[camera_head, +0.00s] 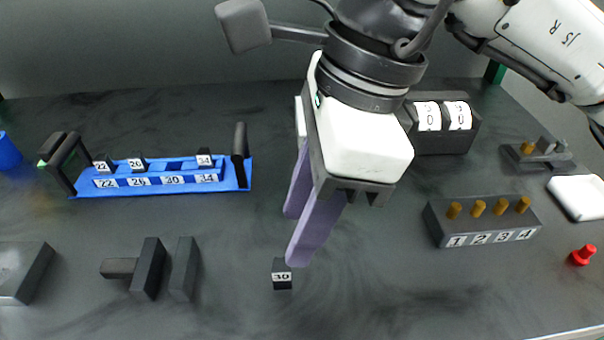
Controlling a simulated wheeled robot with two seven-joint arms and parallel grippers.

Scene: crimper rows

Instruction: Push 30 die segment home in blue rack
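The 30 die segment (282,274) is a small black block with a white "30" label. It stands on the dark table at the front middle, outside the rack. The blue rack (243,177) is at the left back, with front labels 22, 26, 30 and 34. Black segments stand at its 22, 26 and 34 places; the 30 place (175,165) shows no segment. My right gripper (295,238) points down with two purple fingers apart and nothing between them. Its tips are just above and behind the 30 segment. My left gripper is not in view.
Black blocks (185,268) lie at the front left. A dark counter reading 0 and 0 (445,140) stands behind. A block with brass pins (482,226), a white pad (578,197) and a red button (582,255) are at the right. Clear table lies between rack and segment.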

